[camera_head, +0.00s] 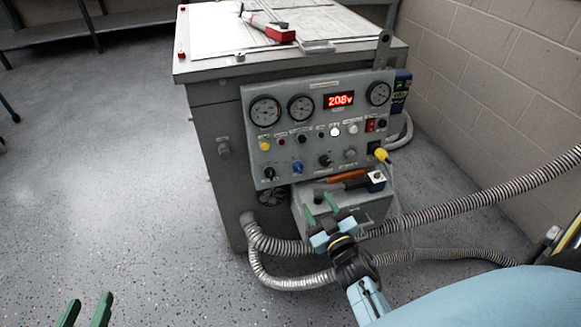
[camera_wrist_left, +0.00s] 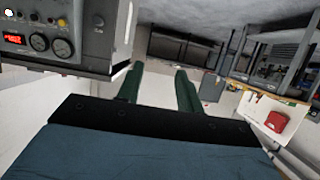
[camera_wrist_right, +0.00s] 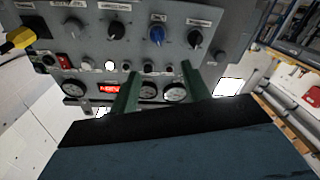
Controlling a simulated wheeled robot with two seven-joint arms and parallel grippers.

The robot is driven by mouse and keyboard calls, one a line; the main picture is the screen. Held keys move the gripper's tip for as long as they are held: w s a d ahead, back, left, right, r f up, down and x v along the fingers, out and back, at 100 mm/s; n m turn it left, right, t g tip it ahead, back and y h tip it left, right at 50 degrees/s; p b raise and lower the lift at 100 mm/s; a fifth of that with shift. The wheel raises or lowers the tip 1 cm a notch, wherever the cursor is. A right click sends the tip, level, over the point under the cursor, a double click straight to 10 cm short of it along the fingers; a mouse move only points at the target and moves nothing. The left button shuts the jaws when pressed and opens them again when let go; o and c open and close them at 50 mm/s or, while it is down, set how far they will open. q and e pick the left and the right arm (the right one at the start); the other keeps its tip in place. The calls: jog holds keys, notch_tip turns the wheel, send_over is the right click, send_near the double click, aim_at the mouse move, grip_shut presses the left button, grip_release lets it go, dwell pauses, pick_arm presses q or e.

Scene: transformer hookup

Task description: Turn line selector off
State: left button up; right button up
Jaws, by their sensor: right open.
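The grey control panel (camera_head: 310,115) is on the side of the cabinet. Its lower row has a black knob (camera_head: 270,173), a blue knob (camera_head: 297,167), another black knob (camera_head: 324,160) and a grey knob (camera_head: 350,153). The blue knob also shows in the right wrist view (camera_wrist_right: 156,35), upside down. The labels are too small to read, so I cannot tell which knob is the line selector. My right gripper (camera_head: 320,210) is open and empty, below and in front of the panel. My left gripper (camera_head: 85,310) is open and empty, low at the left, away from the panel.
A red digital display (camera_head: 339,100) reads about 208V beside round gauges. A yellow plug (camera_head: 381,155) with a cable is at the panel's right. A grey box (camera_head: 345,208) with an orange-handled tool stands below. Ribbed hoses (camera_head: 470,205) cross at right. The floor at left is clear.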

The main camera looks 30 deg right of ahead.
jog(key=b, duration=0.2)
send_near(298, 167)
jog(key=w, duration=0.2)
jog(key=w+b, duration=0.1)
jog(key=w, duration=0.1)
jog(key=w+d+b, duration=0.1)
jog(key=w, duration=0.2)
jog(key=shift+d+f, duration=0.15)
pick_arm(q)
notch_tip(298, 167, up, 14)
jog(key=s+d+t+h, duration=0.1)
jog(key=d+t+h, duration=0.1)
jog(key=t, duration=0.8)
jog(key=shift+s+r+h, duration=0.2)
jog(key=shift+h, duration=0.5)
pick_arm(e)
jog(key=shift+w+d, duration=0.1)
jog(key=shift+w, duration=0.7)
